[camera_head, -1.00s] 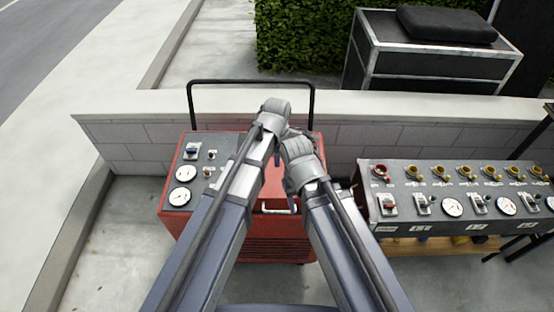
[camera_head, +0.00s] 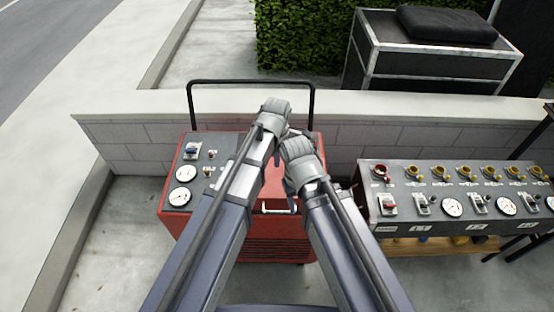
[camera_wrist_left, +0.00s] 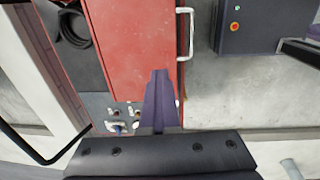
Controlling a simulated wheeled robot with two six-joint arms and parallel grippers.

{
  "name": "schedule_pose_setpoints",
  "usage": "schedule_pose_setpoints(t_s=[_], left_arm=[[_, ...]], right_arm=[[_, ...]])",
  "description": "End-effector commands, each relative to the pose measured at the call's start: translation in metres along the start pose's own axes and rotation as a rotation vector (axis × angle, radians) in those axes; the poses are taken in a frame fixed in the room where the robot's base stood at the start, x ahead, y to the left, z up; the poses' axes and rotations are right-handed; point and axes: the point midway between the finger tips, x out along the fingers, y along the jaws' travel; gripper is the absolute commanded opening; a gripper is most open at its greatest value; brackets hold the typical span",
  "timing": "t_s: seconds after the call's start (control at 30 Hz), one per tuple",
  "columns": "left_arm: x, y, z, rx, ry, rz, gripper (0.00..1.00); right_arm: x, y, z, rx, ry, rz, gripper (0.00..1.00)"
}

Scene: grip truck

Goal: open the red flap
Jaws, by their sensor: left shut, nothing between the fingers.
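The red flap (camera_head: 273,187) is on top of the red cart (camera_head: 265,245), partly hidden by my arms in the head view. A light metal handle (camera_head: 279,208) is at its near edge. In the left wrist view the flap (camera_wrist_left: 130,55) shows as a flat red panel with the handle (camera_wrist_left: 185,35) on its right side. My left gripper (camera_head: 275,107) is shut and empty, above the cart's far part; its dark finger (camera_wrist_left: 158,100) overlaps the flap in the wrist view. My right gripper (camera_head: 297,150) is beside it, its fingers not clear.
Gauges and switches sit on the cart's left panel (camera_head: 196,172). A black push bar (camera_head: 250,82) rises behind it. A low block wall (camera_head: 345,140) runs behind. A grey control console (camera_head: 450,195) stands to the right. A black coil (camera_wrist_left: 72,25) lies beside the flap.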

Motion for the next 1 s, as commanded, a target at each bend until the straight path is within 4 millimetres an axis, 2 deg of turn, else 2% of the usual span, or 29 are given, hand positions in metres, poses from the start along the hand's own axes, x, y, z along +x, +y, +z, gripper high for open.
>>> schedule_pose_setpoints(t_s=[0.13,0.57,0.83,1.0], left_arm=[[0.0,0.0,0.0,0.0,0.0,0.0,0.0],[0.0,0.0,0.0,0.0,0.0,0.0,0.47],[-0.0006,0.0,0.0,0.0,0.0,0.0,0.47],[-0.0077,0.0001,0.0,0.0,0.0,0.0,0.47]], right_arm=[[0.0,0.0,0.0,0.0,0.0,0.0,0.5],[0.0,0.0,0.0,0.0,0.0,0.0,0.5],[-0.0006,0.0001,0.0,0.0,0.0,0.0,0.5],[-0.0077,0.0007,0.0005,0.0,0.0,0.0,0.5]])
